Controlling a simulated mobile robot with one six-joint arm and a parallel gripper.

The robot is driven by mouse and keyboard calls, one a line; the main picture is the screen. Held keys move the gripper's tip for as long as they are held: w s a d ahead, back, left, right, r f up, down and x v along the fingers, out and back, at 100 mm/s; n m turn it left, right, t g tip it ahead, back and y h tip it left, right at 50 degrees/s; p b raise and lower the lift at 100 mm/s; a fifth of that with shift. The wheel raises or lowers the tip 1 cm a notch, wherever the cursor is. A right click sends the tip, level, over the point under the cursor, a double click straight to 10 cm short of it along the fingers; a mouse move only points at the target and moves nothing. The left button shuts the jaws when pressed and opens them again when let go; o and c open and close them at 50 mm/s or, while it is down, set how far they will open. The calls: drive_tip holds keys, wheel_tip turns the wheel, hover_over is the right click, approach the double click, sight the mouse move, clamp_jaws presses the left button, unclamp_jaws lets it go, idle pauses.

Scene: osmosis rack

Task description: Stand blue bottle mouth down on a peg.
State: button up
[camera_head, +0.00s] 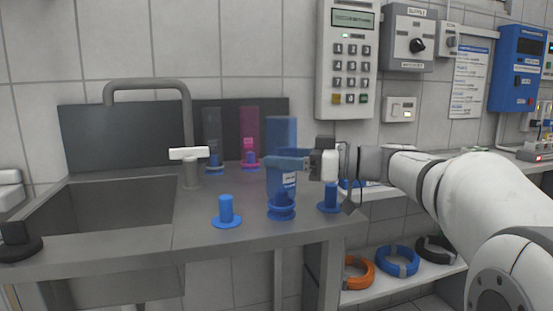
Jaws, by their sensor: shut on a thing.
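The blue bottle (281,133) is a tall translucent blue cylinder with a pale label, at the front of the grey counter. It looks upright and mouth down. My gripper (290,163) reaches in from the right and is shut on the bottle's middle. The bottle's lower end is directly above or around a blue peg (281,212) with a round base; I cannot tell whether it rests on it. Another blue peg (226,212) stands bare to the left. A third blue peg (330,198) stands to the right, below my gripper.
Behind, a grey translucent bottle (212,132) and a magenta one (250,130) stand on pegs. A sink (120,208) with a tap (187,120) is at left. Coloured rings (397,261) lie on a low shelf at right. Wall boxes (347,60) hang behind my arm.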

drive_tip(key=shift+f+b, duration=0.25)
drive_tip(key=shift+b, duration=0.1)
idle(0.4)
drive_tip(key=o, duration=1.1)
drive_tip(key=shift+o, duration=0.2)
drive_tip(key=o, duration=0.4)
drive_tip(key=shift+w, duration=0.1)
